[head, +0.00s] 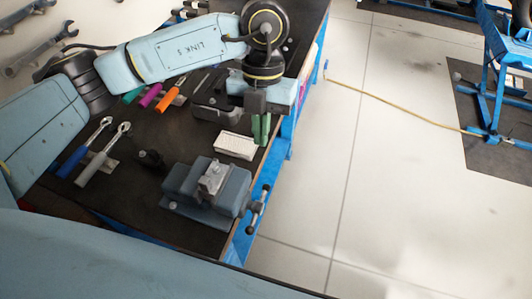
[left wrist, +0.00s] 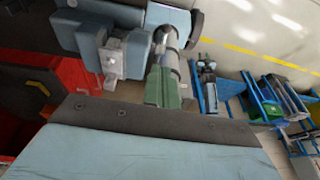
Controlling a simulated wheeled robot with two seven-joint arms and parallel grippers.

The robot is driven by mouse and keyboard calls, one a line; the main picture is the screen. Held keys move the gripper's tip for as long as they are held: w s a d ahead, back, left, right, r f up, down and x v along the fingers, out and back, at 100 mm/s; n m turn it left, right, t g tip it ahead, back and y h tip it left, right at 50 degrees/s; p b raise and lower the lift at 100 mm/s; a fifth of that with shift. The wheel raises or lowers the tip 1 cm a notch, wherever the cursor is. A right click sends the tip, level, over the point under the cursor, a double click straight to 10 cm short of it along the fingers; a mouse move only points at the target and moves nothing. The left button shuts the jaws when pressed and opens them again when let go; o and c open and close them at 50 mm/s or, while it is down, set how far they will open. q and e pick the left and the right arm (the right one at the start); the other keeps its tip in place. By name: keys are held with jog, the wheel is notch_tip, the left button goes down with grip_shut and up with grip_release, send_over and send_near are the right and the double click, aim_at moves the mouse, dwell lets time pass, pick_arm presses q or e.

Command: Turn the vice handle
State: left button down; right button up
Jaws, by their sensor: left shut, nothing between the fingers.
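The grey-blue vice (head: 208,193) stands on the dark bench near its right edge in the head view, with a light metal block in its jaws. Its handle (head: 258,209), a bar with dark knobs, sticks out past the bench edge. The vice also shows at the top of the left wrist view (left wrist: 113,48). My left gripper (head: 261,130) points down with green fingers shut and empty, farther up the picture than the handle and apart from it. My right gripper is not in view.
A white slotted block (head: 235,146) lies by my left gripper, with a dark tool behind it. Ratchets (head: 103,154) and colored screwdrivers (head: 170,97) lie on the left of the bench. Open floor (head: 390,190) is to the right, crossed by a yellow cable.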

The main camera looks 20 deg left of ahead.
pick_arm(q)
jog(key=p, duration=0.2)
send_near(264, 191)
jog(key=x, duration=0.5)
jog(key=shift+s, duration=0.4)
jog(key=shift+f, duration=0.55)
jog(key=shift+w+f, duration=0.1)
jog(key=shift+w+f+g, duration=0.1)
jog(key=shift+w+g, duration=0.05)
jog(key=shift+g, duration=0.35)
